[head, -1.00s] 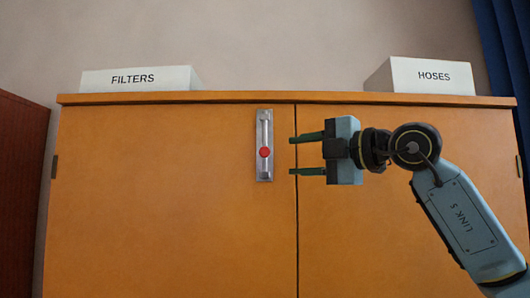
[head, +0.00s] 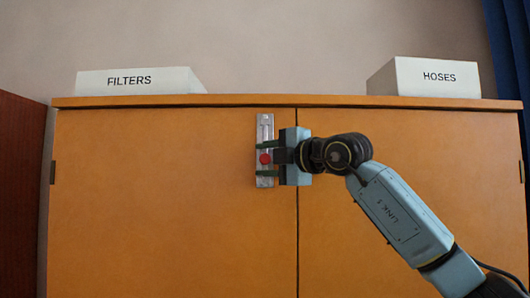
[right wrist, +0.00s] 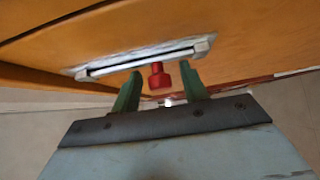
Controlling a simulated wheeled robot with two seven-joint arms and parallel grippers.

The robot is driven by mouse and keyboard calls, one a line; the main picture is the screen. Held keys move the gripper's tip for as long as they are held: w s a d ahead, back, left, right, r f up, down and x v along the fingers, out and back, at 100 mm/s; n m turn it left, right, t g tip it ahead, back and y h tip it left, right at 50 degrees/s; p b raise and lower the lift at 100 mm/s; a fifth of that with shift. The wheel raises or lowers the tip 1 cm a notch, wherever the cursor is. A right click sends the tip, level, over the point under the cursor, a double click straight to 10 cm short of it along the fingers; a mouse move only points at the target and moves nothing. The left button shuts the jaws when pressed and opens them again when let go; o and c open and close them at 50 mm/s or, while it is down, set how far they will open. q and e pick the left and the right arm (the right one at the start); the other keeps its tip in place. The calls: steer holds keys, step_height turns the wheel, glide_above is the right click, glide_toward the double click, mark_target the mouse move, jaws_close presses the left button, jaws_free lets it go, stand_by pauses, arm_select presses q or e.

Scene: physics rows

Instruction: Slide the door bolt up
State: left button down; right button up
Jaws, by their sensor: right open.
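The door bolt (head: 265,125) is a silver plate with a rod, mounted upright on the left cabinet door near the seam. Its red knob (head: 265,159) sits in the lower half of the plate. My right gripper (head: 264,162) is at the bolt, coming in from the right, with one finger above the knob and one below. In the right wrist view the red knob (right wrist: 159,76) stands between the two green fingers of the open gripper (right wrist: 160,85), with gaps on both sides. The bolt plate (right wrist: 90,72) lies beyond the fingertips. My left gripper is not in view.
The orange cabinet (head: 160,210) has two closed doors. A white FILTERS box (head: 140,81) and a white HOSES box (head: 425,78) stand on its top. A dark red panel (head: 18,190) is at the left, a blue curtain (head: 508,45) at the right.

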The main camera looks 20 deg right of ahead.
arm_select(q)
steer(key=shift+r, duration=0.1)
arm_select(e)
steer(key=shift+w+a, duration=0.1)
steer(key=shift+w, duration=0.1)
jaws_close()
